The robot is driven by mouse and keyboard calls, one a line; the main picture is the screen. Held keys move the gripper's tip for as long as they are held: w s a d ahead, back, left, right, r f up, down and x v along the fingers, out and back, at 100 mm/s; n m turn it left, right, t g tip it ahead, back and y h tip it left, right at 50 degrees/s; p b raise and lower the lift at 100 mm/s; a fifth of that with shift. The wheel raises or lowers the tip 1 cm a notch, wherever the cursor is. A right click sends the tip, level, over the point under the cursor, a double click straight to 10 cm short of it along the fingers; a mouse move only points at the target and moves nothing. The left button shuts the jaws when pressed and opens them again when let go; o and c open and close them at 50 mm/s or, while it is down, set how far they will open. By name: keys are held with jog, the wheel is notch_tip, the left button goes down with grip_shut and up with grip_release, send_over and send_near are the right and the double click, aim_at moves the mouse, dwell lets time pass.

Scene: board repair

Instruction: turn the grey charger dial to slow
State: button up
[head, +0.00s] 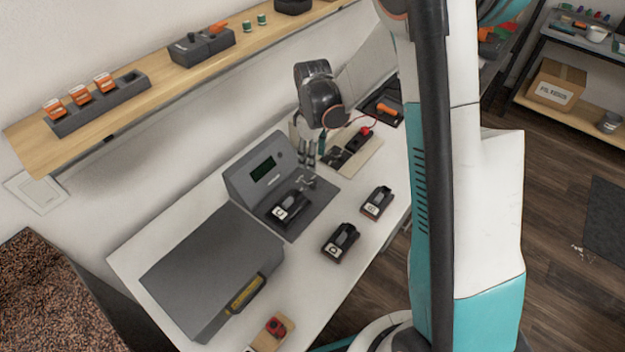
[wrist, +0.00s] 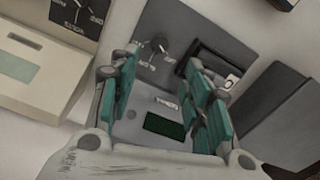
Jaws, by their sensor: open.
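The grey charger (head: 247,183) stands on the white bench, with a dark green display (head: 264,171) on its upright face. In the wrist view the charger (wrist: 205,42) shows upside down, with its dial (wrist: 157,46) on the flat base, dark with a light pointer. Small white lettering surrounds the dial, too small to read surely. A battery (wrist: 225,77) sits in the bay beside the dial; it also shows in the head view (head: 290,209). My gripper (head: 309,160) is open and empty above the charger. Its fingers (wrist: 160,95) stand apart in the wrist view, not around the dial.
Two loose batteries (head: 341,243) (head: 376,203) lie on the bench before the charger. A large grey case (head: 205,265) stands left of it. A cream device (wrist: 35,70) with a black dial panel is close on the other side. A wooden shelf (head: 160,85) runs along the wall.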

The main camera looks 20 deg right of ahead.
aim_at(312, 182)
notch_tip(312, 182, down, 11)
jog(key=b, duration=0.3)
jog(key=shift+f, duration=0.15)
grip_shut()
